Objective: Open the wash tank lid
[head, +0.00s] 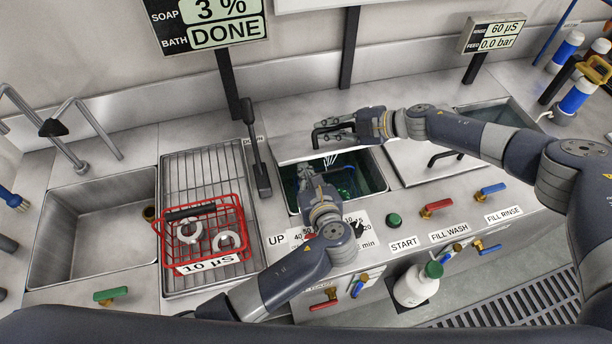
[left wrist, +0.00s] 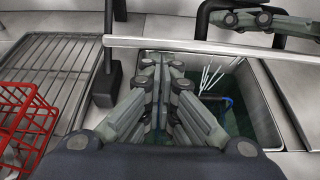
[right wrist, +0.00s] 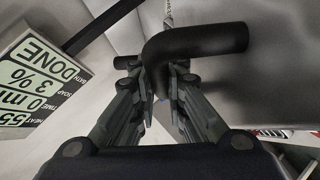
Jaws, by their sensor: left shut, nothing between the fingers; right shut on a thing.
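The wash tank lid (head: 294,146) is a grey metal plate, raised and tilted at the back of the wash tank (head: 374,186), whose dark green inside shows. The lid's near edge also shows in the left wrist view (left wrist: 200,46). My right gripper (head: 345,131) is shut on the lid's black bar handle (head: 322,138), seen close in the right wrist view (right wrist: 210,42). My left gripper (head: 308,170) is shut and empty over the tank opening, below the lid's edge. In the left wrist view its fingertips (left wrist: 164,62) are together. Whether they touch the lid, I cannot tell.
A red basket (head: 243,252) with white rings stands on the draining rack (head: 172,168) at the left. A black lever (head: 257,155) rises just left of the tank. A second closed lid (head: 418,164) lies to the right. Buttons and valves line the front panel.

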